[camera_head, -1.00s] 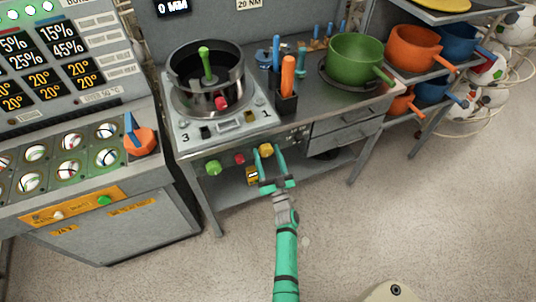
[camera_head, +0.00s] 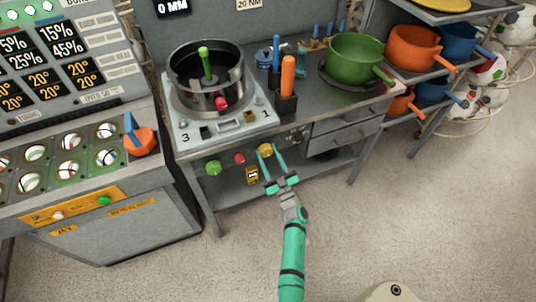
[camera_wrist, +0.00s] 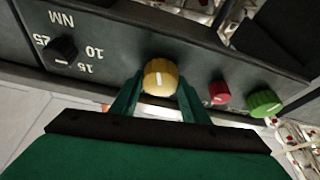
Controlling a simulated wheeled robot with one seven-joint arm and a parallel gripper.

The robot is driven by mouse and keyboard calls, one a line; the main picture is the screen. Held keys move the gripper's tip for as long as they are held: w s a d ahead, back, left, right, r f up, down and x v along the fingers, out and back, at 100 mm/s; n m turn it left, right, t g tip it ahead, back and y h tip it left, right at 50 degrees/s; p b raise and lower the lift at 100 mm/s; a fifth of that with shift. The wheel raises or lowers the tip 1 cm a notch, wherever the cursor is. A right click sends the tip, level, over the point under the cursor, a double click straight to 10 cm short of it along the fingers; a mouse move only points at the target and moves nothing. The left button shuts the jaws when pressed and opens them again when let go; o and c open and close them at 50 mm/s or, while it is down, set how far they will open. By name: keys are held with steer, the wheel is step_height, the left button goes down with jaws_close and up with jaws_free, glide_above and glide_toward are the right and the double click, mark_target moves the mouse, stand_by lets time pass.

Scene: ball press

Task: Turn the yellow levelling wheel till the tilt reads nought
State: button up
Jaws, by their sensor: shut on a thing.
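The yellow levelling wheel (camera_head: 265,150) is on the front panel of the press bench, right of a red knob and a green knob. In the wrist view the wheel (camera_wrist: 160,77) sits between my two fingers, with a short white mark running nearly upright on its face. My gripper (camera_head: 271,149) is shut on the wheel, one finger on each side. A small yellow-framed gauge (camera_head: 252,175) hangs below the panel, left of my gripper. Its face is too small to read, so I cannot tell the tilt.
The red knob (camera_wrist: 219,93) and green knob (camera_wrist: 265,103) are close beside the wheel. A black dial (camera_wrist: 61,50) with numbers is on the same panel. The press pot (camera_head: 206,78) stands on the bench above. The floor in front is clear.

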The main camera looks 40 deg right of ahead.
steer(key=n+y, duration=0.2)
steer(key=n, duration=0.2)
steer(key=n+y, duration=0.1)
steer(key=n, duration=0.3)
steer(key=shift+y, duration=0.4)
steer(key=n+g+y, duration=0.1)
steer(key=n, duration=0.2)
steer(key=n+g+y, duration=0.1)
steer(key=n, duration=0.1)
steer(key=shift+n, duration=0.7)
steer(key=o, duration=1.1)
steer(key=shift+c, duration=0.2)
steer(key=shift+s, duration=0.1)
steer(key=v, duration=1)
steer(key=shift+s+d, duration=0.15)
steer(key=shift+s, duration=0.2)
